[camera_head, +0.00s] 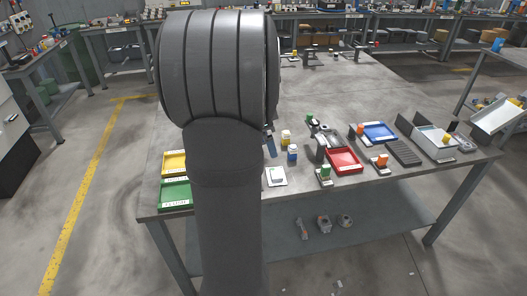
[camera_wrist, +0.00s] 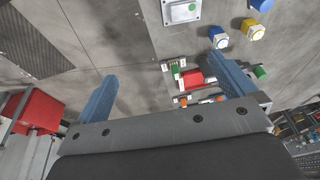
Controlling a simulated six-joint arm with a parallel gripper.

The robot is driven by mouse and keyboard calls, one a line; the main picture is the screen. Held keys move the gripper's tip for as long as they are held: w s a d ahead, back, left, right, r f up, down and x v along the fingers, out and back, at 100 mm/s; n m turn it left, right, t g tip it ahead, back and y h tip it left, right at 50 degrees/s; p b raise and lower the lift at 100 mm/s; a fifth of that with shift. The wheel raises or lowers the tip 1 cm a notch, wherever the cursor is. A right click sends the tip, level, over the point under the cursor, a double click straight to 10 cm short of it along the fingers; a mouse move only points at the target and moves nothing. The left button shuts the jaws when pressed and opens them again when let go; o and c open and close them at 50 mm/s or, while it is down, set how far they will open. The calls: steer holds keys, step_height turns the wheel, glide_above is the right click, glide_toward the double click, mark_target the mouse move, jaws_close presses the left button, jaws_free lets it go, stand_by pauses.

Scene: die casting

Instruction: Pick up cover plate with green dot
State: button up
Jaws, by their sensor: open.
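A pale square plate with a raised middle and a small green dot (camera_wrist: 181,11) lies at the top edge of the wrist view, partly cut off. What seems the same plate (camera_head: 276,177) lies on the table just right of my arm in the head view. My gripper (camera_wrist: 163,68) is open, with its two blue fingers wide apart and nothing held between them. The plate lies beyond the fingertips, apart from them. In the head view my arm hides most of the gripper.
A blue-capped container (camera_wrist: 218,37) and a yellow-capped one (camera_wrist: 252,29) stand beside the plate. A red tray (camera_head: 344,161), a blue tray (camera_head: 379,132) and small stands are to the right. Yellow (camera_head: 174,163) and green (camera_head: 175,194) trays are left.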

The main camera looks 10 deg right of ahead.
steer(key=w+a+f+m+g+h, duration=0.1)
steer(key=w+a+f+h, duration=0.1)
steer(key=w+f, duration=0.6)
steer(key=shift+y, duration=0.3)
steer(key=x, duration=1.5)
steer(key=shift+d+f, duration=0.25)
steer(key=shift+d, duration=0.15)
steer(key=c, duration=1.1)
steer(key=shift+r, duration=0.2)
